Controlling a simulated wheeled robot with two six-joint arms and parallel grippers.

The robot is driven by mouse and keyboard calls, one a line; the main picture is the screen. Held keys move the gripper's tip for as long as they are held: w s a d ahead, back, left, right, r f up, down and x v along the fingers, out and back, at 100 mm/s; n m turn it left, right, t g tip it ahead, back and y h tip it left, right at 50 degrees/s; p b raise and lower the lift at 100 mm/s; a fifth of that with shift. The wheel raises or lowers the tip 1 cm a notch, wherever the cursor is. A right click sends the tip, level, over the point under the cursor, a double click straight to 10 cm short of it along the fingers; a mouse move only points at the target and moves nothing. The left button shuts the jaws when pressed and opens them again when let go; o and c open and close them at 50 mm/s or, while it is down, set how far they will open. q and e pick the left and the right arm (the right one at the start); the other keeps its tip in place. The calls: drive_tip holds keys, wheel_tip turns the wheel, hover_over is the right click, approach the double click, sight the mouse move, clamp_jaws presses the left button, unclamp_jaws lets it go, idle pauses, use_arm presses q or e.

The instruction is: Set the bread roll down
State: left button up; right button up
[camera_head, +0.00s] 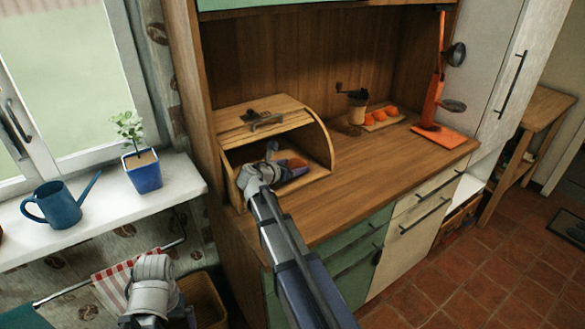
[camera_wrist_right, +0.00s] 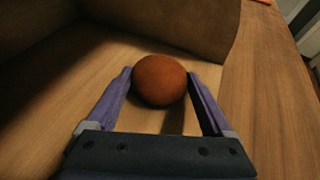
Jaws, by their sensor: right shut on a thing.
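The bread roll (camera_wrist_right: 160,80) is a round brown ball between the two purple fingertips of my right gripper (camera_wrist_right: 161,84) in the right wrist view. My right gripper is shut on it. In the head view my right gripper (camera_head: 289,164) reaches into the open wooden bread box (camera_head: 322,143) on the counter. The roll is over the box's pale wooden floor, with a dark shadow below it; I cannot tell whether it touches the floor. My left arm shows at the lower left of the head view, but its gripper's fingers do not show.
The box's side walls and raised lid (camera_head: 262,121) surround my right gripper closely. A coffee grinder (camera_head: 357,106), a board with orange fruits (camera_head: 380,117) and an orange stand (camera_head: 439,130) are farther right. The counter (camera_head: 375,165) between is clear. A blue watering can (camera_head: 60,205) stands on the windowsill.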

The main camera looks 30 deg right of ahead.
sight(292, 165)
drive_tip(key=o, duration=1.1)
drive_tip(key=shift+f, duration=0.1)
drive_tip(key=shift+r+p, duration=0.3)
drive_tip(key=shift+p, duration=0.05)
drive_tip(key=p+v, duration=0.2)
drive_tip(key=v, duration=0.4)
drive_tip(key=shift+a, duration=0.15)
drive_tip(key=shift+s+a+r+p, duration=0.15)
drive_tip(key=shift+s+a+p, duration=0.15)
drive_tip(key=shift+a, duration=0.25)
